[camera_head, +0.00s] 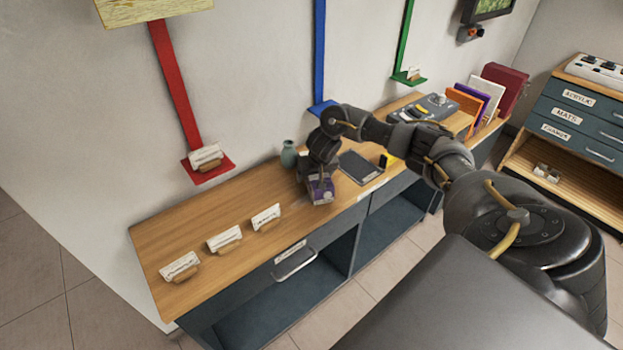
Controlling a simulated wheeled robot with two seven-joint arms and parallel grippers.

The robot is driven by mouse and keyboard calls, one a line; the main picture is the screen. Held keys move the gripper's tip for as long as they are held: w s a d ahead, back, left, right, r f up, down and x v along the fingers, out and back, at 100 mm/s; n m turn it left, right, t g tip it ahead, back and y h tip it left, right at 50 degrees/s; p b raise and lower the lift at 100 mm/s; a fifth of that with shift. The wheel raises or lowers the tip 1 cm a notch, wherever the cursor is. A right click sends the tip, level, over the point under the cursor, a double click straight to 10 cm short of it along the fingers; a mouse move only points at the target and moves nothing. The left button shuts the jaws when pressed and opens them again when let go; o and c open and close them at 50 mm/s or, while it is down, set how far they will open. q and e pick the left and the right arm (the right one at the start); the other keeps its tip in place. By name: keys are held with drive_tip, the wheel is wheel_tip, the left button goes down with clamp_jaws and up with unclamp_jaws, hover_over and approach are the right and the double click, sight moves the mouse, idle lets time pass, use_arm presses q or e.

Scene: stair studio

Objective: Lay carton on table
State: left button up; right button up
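A small purple carton (321,190) is at the front part of the wooden table (190,222), right of the middle of its clear left half. My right arm reaches in from the right and its gripper (312,180) points down at the carton. The fingers look closed around the carton's upper part, which they partly hide. I cannot tell whether the carton's underside touches the table top. My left gripper is not in view.
Several card holders (224,239) stand along the table's left part. A small grey-green vase (288,154) stands at the back, near the carton. A dark tablet (360,167) lies right of it. Upright folders (466,104) stand farther right. The drawer handle (295,264) sticks out in front.

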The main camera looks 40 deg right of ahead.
drive_tip(key=c, duration=1.7)
drive_tip(key=shift+w+d+r, duration=0.1)
clamp_jaws()
drive_tip(key=shift+r, duration=0.1)
